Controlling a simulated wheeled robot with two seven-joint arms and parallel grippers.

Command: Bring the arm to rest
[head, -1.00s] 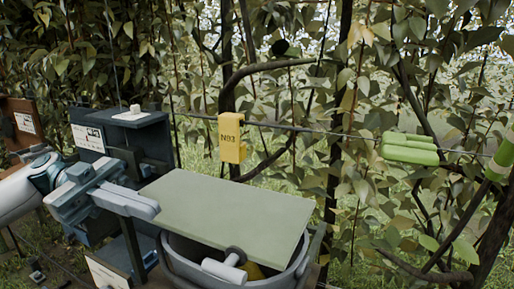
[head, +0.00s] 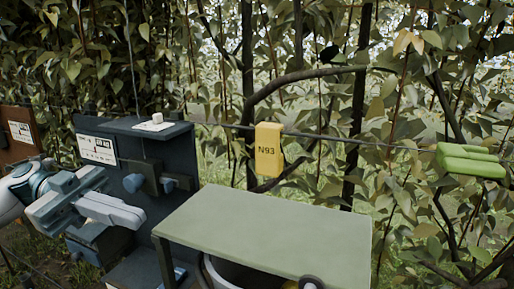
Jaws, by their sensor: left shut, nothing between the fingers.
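My left gripper (head: 128,211) comes in from the left edge. Its fingers are together with nothing between them. It hangs in front of the dark blue box (head: 120,131) and left of the pale green board (head: 283,229), apart from the board as far as I can tell. My right gripper is not in view.
A yellow tag marked N93 (head: 268,150) hangs on a wire before the branches. A green bundle (head: 470,161) is at right. A brown box (head: 18,135) stands at far left.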

